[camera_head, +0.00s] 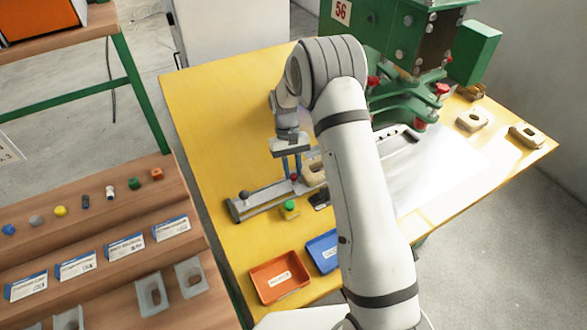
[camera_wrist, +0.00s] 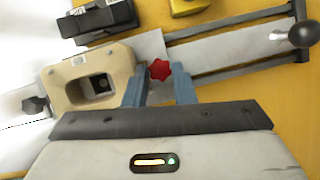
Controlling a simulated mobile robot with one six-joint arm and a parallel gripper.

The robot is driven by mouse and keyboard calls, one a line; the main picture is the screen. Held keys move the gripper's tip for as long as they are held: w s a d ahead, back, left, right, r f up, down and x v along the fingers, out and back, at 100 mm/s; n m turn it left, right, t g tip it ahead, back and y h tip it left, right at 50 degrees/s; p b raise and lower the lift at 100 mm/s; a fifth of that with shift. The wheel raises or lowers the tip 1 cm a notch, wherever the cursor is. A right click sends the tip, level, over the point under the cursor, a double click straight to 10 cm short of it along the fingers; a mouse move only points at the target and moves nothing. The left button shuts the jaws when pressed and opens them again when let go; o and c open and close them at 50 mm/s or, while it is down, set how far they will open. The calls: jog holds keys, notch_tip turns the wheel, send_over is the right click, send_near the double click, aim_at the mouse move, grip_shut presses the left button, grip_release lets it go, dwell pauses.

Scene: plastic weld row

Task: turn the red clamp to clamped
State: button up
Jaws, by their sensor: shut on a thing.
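The red clamp (camera_wrist: 160,70) is a small star-shaped knob at the edge of the grey rail fixture (camera_wrist: 225,45). In the head view it shows as a small red spot (camera_head: 293,177) below my gripper (camera_head: 291,170). In the wrist view my gripper (camera_wrist: 160,82) has its two blue fingers on either side of the knob, shut on it. The fingers hide the knob's lower sides. A beige block (camera_wrist: 118,62) with a rectangular opening sits just left of the knob. I cannot tell the clamp's turn setting.
A black knob (camera_wrist: 303,33) stands at the rail's far end. A green-capped yellow block (camera_head: 289,210) and a black piece (camera_head: 320,199) lie close by. Orange (camera_head: 258,287) and blue (camera_head: 312,243) trays sit in front. A green machine (camera_head: 400,90) stands behind. The yellow table's left rear is clear.

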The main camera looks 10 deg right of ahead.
jog(key=shift+w+r, duration=0.1)
jog(key=o, duration=1)
